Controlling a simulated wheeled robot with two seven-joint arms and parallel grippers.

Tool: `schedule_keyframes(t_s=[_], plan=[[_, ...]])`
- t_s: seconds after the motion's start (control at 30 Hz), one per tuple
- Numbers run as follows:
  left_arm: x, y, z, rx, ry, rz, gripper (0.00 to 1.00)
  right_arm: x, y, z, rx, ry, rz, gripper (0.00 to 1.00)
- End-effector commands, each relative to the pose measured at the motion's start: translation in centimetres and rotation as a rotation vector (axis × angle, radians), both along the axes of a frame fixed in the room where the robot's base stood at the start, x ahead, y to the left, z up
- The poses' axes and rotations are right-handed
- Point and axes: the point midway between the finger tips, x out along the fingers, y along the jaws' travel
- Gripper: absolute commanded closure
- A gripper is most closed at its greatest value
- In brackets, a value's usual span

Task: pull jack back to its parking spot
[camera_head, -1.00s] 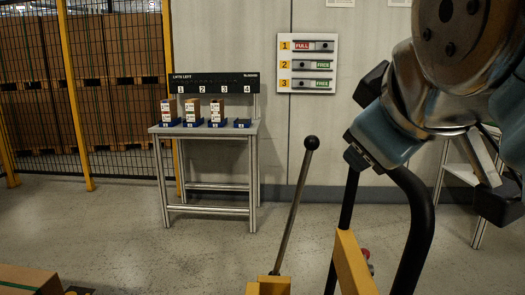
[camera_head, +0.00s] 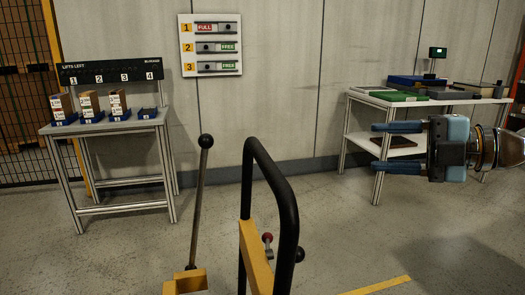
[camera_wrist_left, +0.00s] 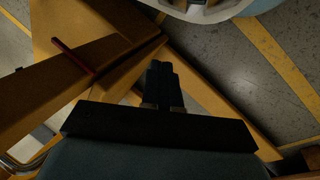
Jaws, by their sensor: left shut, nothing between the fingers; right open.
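The jack shows at the bottom centre of the head view, with its black looped handle (camera_head: 290,215), yellow frame (camera_head: 256,258) and a thin lever (camera_head: 198,205) topped by a black ball. The lower part of the jack is out of the frame. My right gripper (camera_head: 380,147) is open and empty, to the right of the handle and clear of it, its fingers pointing left. My left gripper (camera_wrist_left: 163,70) shows only in the left wrist view. It is shut and empty, with brown and yellow surfaces beyond it.
A table with numbered blue bins (camera_head: 105,121) stands at the left, by a mesh fence. A white-topped table (camera_head: 362,94) stands at the back right, behind my right gripper. A yellow floor line (camera_head: 382,287) runs at lower right. Floor between the tables is clear.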

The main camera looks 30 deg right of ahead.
Motion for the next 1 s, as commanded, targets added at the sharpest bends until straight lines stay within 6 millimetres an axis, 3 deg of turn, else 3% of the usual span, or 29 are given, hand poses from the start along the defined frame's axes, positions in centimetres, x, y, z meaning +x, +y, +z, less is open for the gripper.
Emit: schedule_keyframes(t_s=[0.1, 0.23, 0.57, 1.0], plan=[[0.0, -0.2, 1.1, -0.005, -0.005, -0.007, 1.0, 4.2, 1.9, -1.3, -0.07, -0.054, 0.156, 0.45], [-0.1, -0.4, 1.6, -0.009, -0.009, -0.013, 1.0, 7.3, 4.1, -2.6, -0.13, -0.098, 0.269, 0.45], [-0.1, -0.5, 1.9, -0.011, -0.011, -0.018, 1.0, 10.0, 7.0, -3.8, -0.172, -0.128, 0.338, 0.45], [-0.1, -0.7, 2.8, -0.015, -0.009, -0.021, 1.0, 15.7, 14.4, -5.4, -0.17, -0.128, 0.337, 0.45]])
